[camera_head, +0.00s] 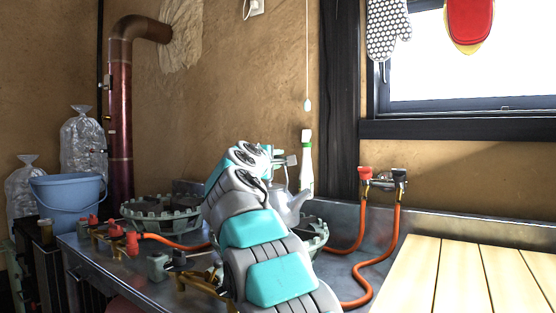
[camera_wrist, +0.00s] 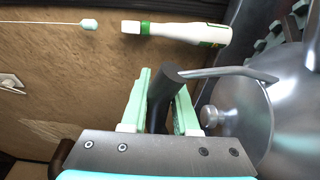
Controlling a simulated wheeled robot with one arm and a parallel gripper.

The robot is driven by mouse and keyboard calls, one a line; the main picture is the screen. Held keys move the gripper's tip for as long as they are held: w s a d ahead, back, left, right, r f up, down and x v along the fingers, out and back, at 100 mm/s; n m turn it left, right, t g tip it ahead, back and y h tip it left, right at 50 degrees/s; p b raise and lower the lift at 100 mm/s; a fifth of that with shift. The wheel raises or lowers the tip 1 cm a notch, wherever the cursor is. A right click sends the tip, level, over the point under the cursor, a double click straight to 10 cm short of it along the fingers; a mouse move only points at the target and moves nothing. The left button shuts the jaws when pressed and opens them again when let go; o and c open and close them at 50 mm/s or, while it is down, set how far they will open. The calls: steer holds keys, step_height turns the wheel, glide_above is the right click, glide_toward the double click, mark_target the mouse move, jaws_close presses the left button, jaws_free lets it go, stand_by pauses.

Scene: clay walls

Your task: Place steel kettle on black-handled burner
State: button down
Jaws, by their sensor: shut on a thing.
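The steel kettle (camera_head: 291,202) is mostly hidden behind my arm in the head view; its spout side shows at the right burner (camera_head: 315,238). I cannot tell whether it rests on that burner or hangs just above it. In the wrist view the kettle (camera_wrist: 245,115), with its lid knob, fills the right side. My gripper (camera_wrist: 160,100) has its pale green fingers shut on the kettle's black handle grip. A left burner (camera_head: 160,215) stands bare. Red knobs (camera_head: 131,243) sit in front of it. A dark handle (camera_head: 180,258) shows lower, partly hidden by my arm.
A green-and-white bottle (camera_head: 306,160) stands behind the kettle near the wall. Orange hoses (camera_head: 362,268) run to wall taps at the right. A wooden slatted board (camera_head: 470,275) lies at the right. A blue bucket (camera_head: 67,193) and a stovepipe (camera_head: 120,120) are at the left.

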steer(key=c, duration=0.7)
jaws_free()
steer(key=shift+r, duration=0.1)
steer(key=b+v, duration=0.2)
steer(key=v, duration=1)
